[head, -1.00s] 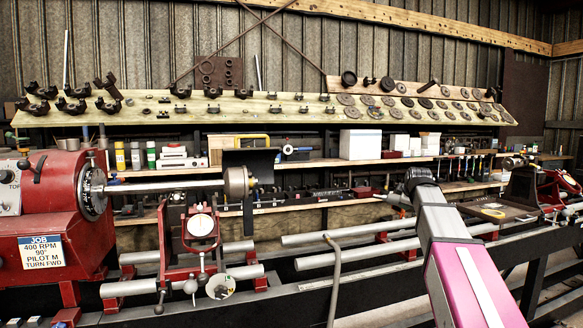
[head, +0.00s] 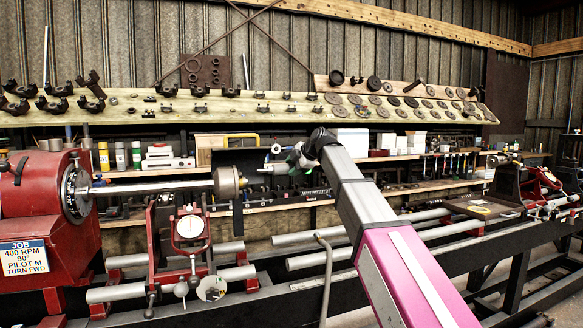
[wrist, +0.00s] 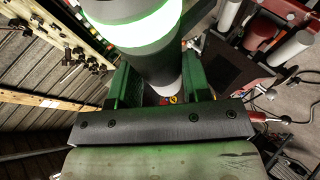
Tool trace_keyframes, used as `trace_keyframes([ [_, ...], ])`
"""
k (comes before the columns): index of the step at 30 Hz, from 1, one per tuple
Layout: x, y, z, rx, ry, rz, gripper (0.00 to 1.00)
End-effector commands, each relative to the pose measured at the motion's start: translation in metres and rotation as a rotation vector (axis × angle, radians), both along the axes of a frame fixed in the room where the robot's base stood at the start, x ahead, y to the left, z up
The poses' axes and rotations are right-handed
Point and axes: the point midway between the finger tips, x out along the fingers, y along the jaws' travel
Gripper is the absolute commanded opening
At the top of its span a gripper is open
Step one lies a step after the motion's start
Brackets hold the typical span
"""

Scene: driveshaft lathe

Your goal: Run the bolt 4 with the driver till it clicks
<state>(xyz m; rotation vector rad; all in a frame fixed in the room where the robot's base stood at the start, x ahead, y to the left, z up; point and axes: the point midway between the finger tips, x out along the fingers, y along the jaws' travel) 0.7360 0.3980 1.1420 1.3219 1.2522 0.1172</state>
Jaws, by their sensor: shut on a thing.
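The driver (wrist: 150,30) is a dark cylinder with a glowing green ring in the wrist view. My gripper (wrist: 162,88) is shut on its dark body, with one green finger on each side. In the head view my gripper (head: 298,158) is at the end of my arm. The driver's pale front (head: 268,168) points left toward the tan flange (head: 229,182) on the silver shaft (head: 150,187). A small gap seems to separate the driver's tip from the flange. Bolt 4 cannot be made out; the flange's right face is mostly turned away.
The red lathe headstock (head: 40,215) holds the shaft's left end. A red stand with a round dial gauge (head: 190,227) is below the shaft. Grey rails (head: 320,258) run along the bed. Shelves with boxes (head: 350,138) and a parts board (head: 130,109) are behind.

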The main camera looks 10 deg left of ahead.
Motion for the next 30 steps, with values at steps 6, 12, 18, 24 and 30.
trace_keyframes([
  [6, -0.002, 0.005, 0.003, 0.0, -0.002, 0.016, 0.03],
  [12, -0.002, 0.005, 0.003, 0.001, -0.002, 0.015, 0.03],
  [18, -0.003, 0.005, 0.003, 0.009, -0.014, 0.015, 0.03],
  [24, -0.008, 0.013, 0.003, 0.01, -0.012, 0.016, 0.03],
  [30, -0.015, 0.023, 0.003, 0.009, -0.013, 0.016, 0.03],
])
